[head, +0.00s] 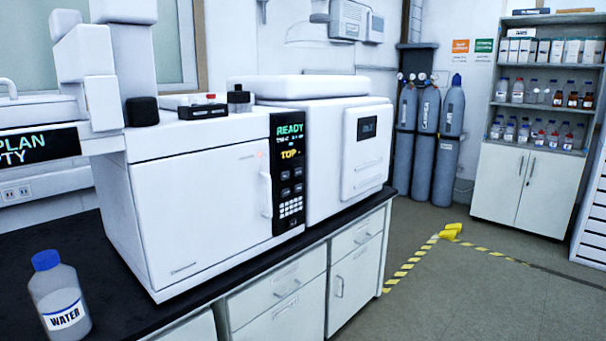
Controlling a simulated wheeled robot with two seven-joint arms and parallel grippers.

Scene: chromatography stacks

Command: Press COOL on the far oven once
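A white oven (200,200) with a handled door stands on the bench. At its right edge is a black control panel (289,225), whose display (290,140) reads READY in green and TOP in yellow. Below the display are several small dark buttons (285,191) and a keypad (290,207). The button labels are too small to read, so I cannot pick out COOL. Beyond it stands another white unit (325,150) with a small dark display (367,127). I cannot tell which unit is the far oven. Neither of my grippers is in view.
A water bottle (60,300) with a blue cap stands on the black bench top (110,290) at front left. Another dark display (40,147) is cut off at the left edge. Open floor (450,290) with yellow-striped tape lies right of the bench, before gas cylinders (425,150).

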